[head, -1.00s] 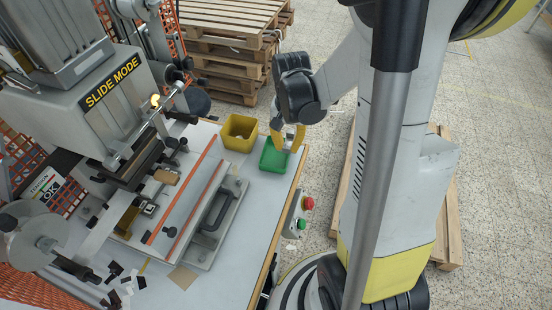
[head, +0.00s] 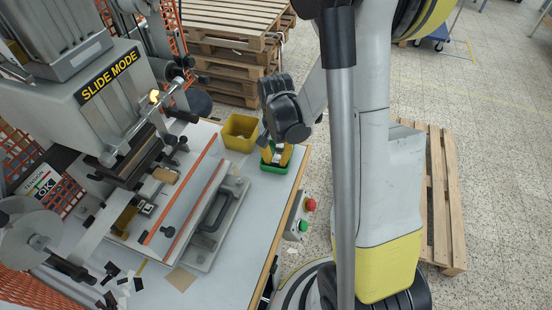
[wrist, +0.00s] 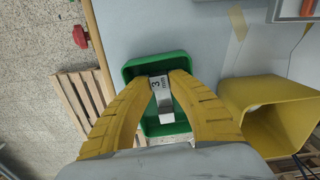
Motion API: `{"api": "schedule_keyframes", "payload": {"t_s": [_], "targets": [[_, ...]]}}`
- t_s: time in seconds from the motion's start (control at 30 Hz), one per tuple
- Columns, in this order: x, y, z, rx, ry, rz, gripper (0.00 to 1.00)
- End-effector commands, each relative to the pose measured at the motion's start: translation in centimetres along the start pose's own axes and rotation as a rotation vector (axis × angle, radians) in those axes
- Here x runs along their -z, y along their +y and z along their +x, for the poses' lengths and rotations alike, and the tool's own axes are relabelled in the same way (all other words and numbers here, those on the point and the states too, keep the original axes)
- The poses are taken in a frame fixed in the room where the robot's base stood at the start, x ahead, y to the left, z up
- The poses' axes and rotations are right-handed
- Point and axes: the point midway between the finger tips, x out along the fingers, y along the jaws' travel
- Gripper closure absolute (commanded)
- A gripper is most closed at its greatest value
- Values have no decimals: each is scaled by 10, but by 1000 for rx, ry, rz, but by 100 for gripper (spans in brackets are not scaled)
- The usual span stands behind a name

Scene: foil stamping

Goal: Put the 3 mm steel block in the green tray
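The 3 mm steel block (wrist: 161,94) is a small silver block with "3 mm" on its face. My gripper (wrist: 162,76) has its two yellow fingers shut on it. The green tray (wrist: 176,59) lies behind and around the block in the wrist view, with the block within its outline. In the head view my gripper (head: 276,158) points down at the green tray (head: 275,171) and hides much of it. I cannot tell whether the block touches the tray floor.
A yellow bin (head: 239,133) stands close beside the green tray; it also shows in the wrist view (wrist: 270,104). The stamping machine (head: 110,90) and its slide plate fill the table's left. A control box with red and green buttons (head: 301,220) sits at the table's right edge.

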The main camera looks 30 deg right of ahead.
Motion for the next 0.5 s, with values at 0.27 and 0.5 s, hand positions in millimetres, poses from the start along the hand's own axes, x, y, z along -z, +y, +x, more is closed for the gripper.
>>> {"api": "schedule_keyframes", "payload": {"t_s": [0.27, 0.5], "targets": [[0, 0, 0, 0, 0, 0, 74], [0, 0, -22, 0, 0, 0, 74]]}}
